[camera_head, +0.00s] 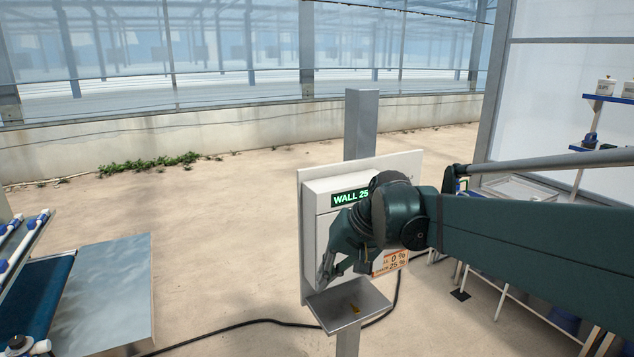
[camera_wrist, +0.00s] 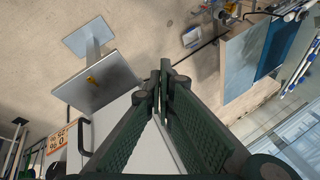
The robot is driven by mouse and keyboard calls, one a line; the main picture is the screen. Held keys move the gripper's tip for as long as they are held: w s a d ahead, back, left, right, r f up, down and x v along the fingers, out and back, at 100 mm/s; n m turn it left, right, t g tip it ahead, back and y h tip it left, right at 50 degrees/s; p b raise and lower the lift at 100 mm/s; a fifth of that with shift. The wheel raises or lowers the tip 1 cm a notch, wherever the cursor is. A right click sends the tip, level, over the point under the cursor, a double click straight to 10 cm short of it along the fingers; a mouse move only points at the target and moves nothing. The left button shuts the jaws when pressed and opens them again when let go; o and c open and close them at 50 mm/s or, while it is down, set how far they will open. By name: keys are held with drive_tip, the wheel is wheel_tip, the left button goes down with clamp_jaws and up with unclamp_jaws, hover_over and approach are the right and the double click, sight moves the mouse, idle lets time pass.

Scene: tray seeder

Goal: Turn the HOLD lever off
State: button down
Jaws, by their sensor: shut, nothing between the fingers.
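I cannot make out the HOLD lever in either view; my arm and gripper cover much of the box face. I cannot tell whether the fingers touch anything.
The grey shelf (camera_head: 345,302) juts out just below my gripper, with a small yellowish patch on it. An orange label (camera_head: 390,262) is at the box's lower right. A metal table (camera_head: 105,290) stands left. A black cable (camera_head: 240,325) crosses the open floor.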

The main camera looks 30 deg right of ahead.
drive_tip(key=w+d+r+m+t+y+p, duration=0.1)
drive_tip(key=w+d+m+t+y, duration=0.15)
drive_tip(key=d, duration=1.15)
drive_tip(key=w+d+r+m+t+y+p, duration=0.1)
drive_tip(key=w+d+m+t+y+p, duration=0.2)
drive_tip(key=d, duration=1.1)
drive_tip(key=w+d+r+m+t+y, duration=0.1)
drive_tip(key=w+d+m+t+y, duration=0.3)
drive_tip(key=d, duration=1)
drive_tip(key=s+d+m+t+h+b, duration=0.1)
drive_tip(key=s+d+m+t, duration=0.3)
drive_tip(key=d, duration=0.4)
drive_tip(key=shift+d+r+m+t+h, duration=0.25)
drive_tip(key=shift+m+t+h, duration=0.2)
drive_tip(key=shift+t+h, duration=0.35)
drive_tip(key=shift+w+a+r, duration=0.1)
drive_tip(key=shift+a, duration=0.05)
drive_tip(key=x, duration=1.3)
drive_tip(key=shift+w+a+r, duration=0.15)
drive_tip(key=shift+w+a, duration=0.05)
drive_tip(key=shift+w, duration=0.05)
